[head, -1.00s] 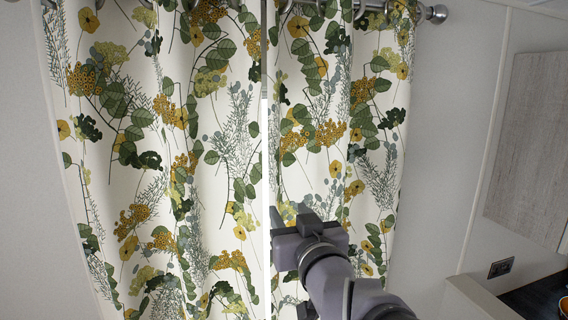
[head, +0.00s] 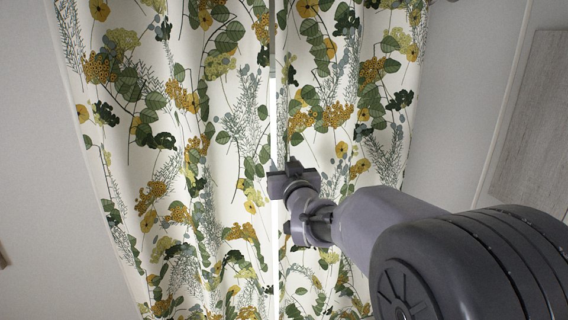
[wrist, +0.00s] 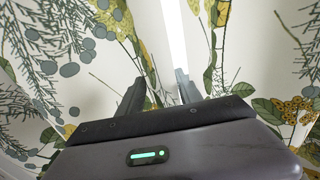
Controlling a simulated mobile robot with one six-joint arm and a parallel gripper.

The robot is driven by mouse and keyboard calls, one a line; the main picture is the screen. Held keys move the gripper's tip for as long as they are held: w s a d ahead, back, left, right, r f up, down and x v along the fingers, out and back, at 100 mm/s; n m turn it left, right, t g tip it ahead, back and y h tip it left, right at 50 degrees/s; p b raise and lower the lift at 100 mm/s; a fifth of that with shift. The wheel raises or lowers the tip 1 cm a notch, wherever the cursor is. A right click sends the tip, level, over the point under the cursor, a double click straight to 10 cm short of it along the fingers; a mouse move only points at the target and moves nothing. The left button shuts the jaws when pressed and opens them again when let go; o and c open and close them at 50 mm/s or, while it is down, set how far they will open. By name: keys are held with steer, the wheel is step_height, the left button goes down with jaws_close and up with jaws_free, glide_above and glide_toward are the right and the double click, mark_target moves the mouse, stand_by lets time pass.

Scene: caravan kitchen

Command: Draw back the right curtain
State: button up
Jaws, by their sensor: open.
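The right curtain (head: 345,110) hangs in folds, white with green leaves and yellow flowers. A thin bright gap parts it from the left curtain (head: 150,130). My gripper (head: 290,180) is in front of the right curtain's inner edge, by the gap. In the wrist view, my gripper (wrist: 158,88) is open, its two fingers pointing at the cloth. The gap runs up from near the right fingertip, with the right curtain (wrist: 255,50) to its right. No cloth is visibly pinched between the fingers. Whether the fingertips touch the curtain I cannot tell.
My arm covers the lower right of the head view. A pale wall (head: 465,90) stands right of the curtains, with a grey wood panel (head: 535,120) beyond it. The curtain rod is almost wholly out of view.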

steer(key=shift+s, duration=0.1)
steer(key=shift+c, duration=0.4)
jaws_close()
steer(key=shift+d, duration=0.1)
stand_by(0.8)
